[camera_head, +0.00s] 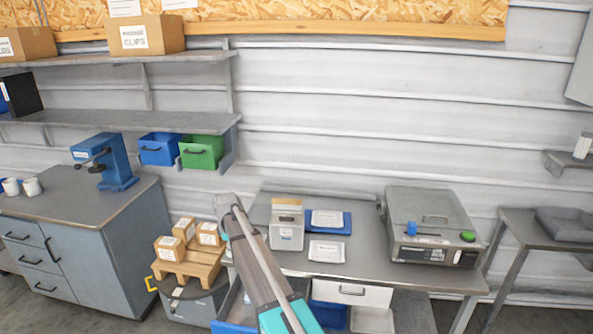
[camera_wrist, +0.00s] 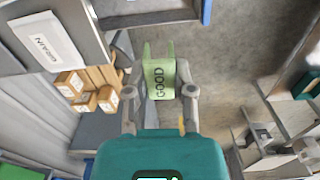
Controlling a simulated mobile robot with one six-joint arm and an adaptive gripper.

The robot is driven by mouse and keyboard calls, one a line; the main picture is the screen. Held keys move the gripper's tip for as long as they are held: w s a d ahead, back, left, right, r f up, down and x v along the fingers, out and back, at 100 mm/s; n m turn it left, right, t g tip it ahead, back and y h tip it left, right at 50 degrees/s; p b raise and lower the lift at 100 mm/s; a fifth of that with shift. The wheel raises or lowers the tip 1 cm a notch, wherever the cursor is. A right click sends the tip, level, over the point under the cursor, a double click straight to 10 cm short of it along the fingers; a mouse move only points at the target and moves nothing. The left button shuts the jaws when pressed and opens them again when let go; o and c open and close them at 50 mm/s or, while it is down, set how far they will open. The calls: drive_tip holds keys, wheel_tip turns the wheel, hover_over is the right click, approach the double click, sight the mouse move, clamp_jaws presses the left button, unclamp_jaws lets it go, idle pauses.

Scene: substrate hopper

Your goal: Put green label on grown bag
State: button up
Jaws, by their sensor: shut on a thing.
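My gripper (camera_wrist: 160,90) is shut on a green label (camera_wrist: 159,72) marked GOOD, held between the two fingertips in the wrist view. The label is clear of any surface there. In the head view my arm crosses the front of the table, and the label cannot be made out. Two white bags are on the grey table: one (camera_head: 326,218) on a blue tray at the back, one (camera_head: 327,251) nearer the front. I cannot tell which is the grown bag. A white item with dark lettering like GRAIN (camera_wrist: 47,40) lies upper left in the wrist view.
A white box (camera_head: 287,226) stands left of the bags, and a large grey machine (camera_head: 432,228) on the right. A pallet (camera_head: 188,268) with small cartons (camera_head: 169,248) is left of my arm. A white drawer front (camera_head: 350,291) is under the table.

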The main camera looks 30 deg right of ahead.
drive_tip(key=shift+r+p, duration=1.05)
drive_tip(key=shift+r, duration=0.5)
drive_tip(key=shift+a, duration=0.15)
